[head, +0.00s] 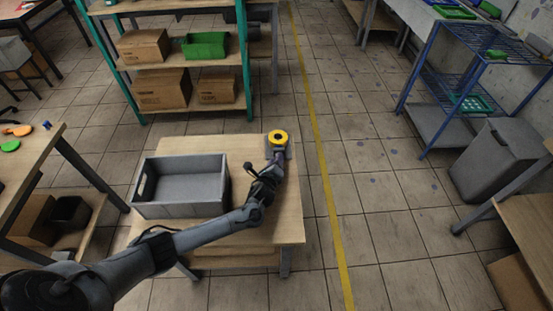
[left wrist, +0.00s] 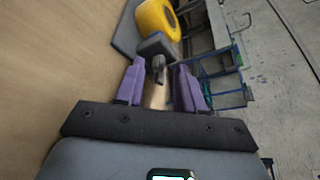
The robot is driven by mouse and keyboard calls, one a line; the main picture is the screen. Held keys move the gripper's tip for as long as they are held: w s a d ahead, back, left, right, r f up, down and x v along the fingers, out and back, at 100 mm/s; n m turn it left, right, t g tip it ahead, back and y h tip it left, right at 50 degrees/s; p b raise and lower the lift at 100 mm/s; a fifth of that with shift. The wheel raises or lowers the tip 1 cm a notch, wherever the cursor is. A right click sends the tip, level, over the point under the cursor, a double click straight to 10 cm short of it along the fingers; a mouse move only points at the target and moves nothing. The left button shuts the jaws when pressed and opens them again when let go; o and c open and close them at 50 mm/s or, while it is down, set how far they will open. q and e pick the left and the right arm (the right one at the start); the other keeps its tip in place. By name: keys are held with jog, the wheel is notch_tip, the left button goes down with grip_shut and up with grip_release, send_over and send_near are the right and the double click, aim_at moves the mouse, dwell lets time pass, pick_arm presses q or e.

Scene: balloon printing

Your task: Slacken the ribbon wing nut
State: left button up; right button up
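A yellow ribbon roll (head: 277,136) sits on a grey holder at the far right corner of the wooden table. It also shows at the top of the left wrist view (left wrist: 157,18). A dark grey block with a small wing-nut-like part (left wrist: 158,67) is just in front of the roll. My left gripper (head: 277,157) is at the near side of the holder. In the left wrist view its purple fingers (left wrist: 160,82) are apart, with the small dark part at or just beyond the gap between their tips. I cannot tell whether they touch it. My right gripper is not in view.
An empty grey crate (head: 182,208) stands on the table (head: 275,228), left of my left forearm. A shelf with cardboard boxes (head: 163,88) and a green bin (head: 206,45) stands behind. The floor right of the table is clear up to the blue rack (head: 460,70) and grey bin (head: 500,158).

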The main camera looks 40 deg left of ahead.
pick_arm(q)
jog(key=p+v, duration=0.2)
jog(key=v, duration=0.6)
jog(key=shift+s+p, duration=0.1)
jog(key=shift+p, duration=0.3)
jog(key=shift+s+d+r, duration=0.15)
jog(key=shift+s+d, duration=0.15)
jog(key=shift+s, duration=0.3)
jog(key=shift+c, duration=0.2)
